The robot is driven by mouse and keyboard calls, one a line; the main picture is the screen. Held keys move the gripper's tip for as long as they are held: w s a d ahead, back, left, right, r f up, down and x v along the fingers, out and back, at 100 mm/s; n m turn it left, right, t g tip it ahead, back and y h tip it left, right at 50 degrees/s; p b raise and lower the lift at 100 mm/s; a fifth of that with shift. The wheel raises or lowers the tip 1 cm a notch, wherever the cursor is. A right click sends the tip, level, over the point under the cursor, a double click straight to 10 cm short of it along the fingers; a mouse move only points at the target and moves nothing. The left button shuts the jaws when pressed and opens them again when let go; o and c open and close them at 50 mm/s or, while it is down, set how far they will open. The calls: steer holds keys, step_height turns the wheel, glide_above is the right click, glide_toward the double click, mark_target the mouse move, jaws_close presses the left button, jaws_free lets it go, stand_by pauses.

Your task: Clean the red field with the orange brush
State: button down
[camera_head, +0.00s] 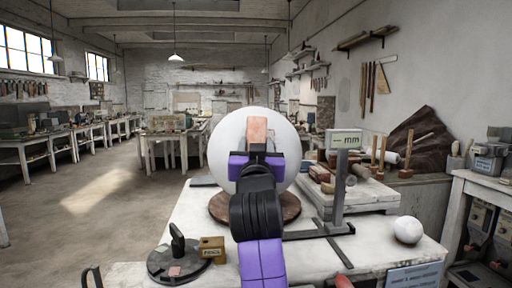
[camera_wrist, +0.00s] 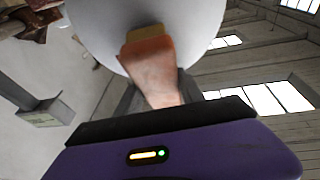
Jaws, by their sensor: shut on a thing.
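A large white plaster sphere (camera_head: 222,142) stands on a round brown base (camera_head: 222,207) on the worktable. My gripper (camera_head: 258,153) is in front of the sphere and shut on the orange brush (camera_head: 257,130). In the wrist view the brush (camera_wrist: 153,75) points away from my gripper, its tan bristle end (camera_wrist: 147,40) overlapping the white sphere (camera_wrist: 95,25). I cannot tell whether the bristles touch the surface. No red field shows on the visible part of the sphere; my arm and the brush hide part of its front.
A small white ball (camera_head: 407,230) lies near the table's right front. A dark round plate (camera_head: 180,265) and a small wooden box (camera_head: 212,249) are at the front left. Tools fill a raised board (camera_head: 375,195) behind right.

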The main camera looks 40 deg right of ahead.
steer(key=shift+w+d+r+p, duration=0.1)
steer(key=shift+r+p, duration=0.1)
steer(key=shift+r, duration=0.25)
steer(key=shift+w+d+r+p, duration=0.1)
steer(key=shift+r+p, duration=0.1)
steer(key=shift+r, duration=0.2)
steer(key=shift+f, duration=0.15)
steer(key=shift+s+a+f+b, duration=0.15)
steer(key=shift+f+b, duration=0.4)
steer(key=shift+f, duration=0.15)
steer(key=shift+s+a+f+b, duration=0.2)
steer(key=shift+f+b, duration=0.4)
steer(key=shift+f, duration=0.1)
steer(key=shift+s+a+f+b, duration=0.15)
steer(key=shift+f+b, duration=0.4)
steer(key=shift+f, duration=0.15)
steer(key=shift+r, duration=0.2)
steer(key=shift+w+d+r+p, duration=0.15)
steer(key=shift+d+r+p, duration=0.05)
steer(key=shift+r+p, duration=0.4)
steer(key=shift+w+d+r+p, duration=0.2)
steer(key=shift+r+p, duration=0.3)
steer(key=shift+r, duration=0.25)
steer(key=shift+w+d+r+p, duration=0.15)
steer(key=shift+r+p, duration=0.4)
steer(key=shift+r, duration=0.1)
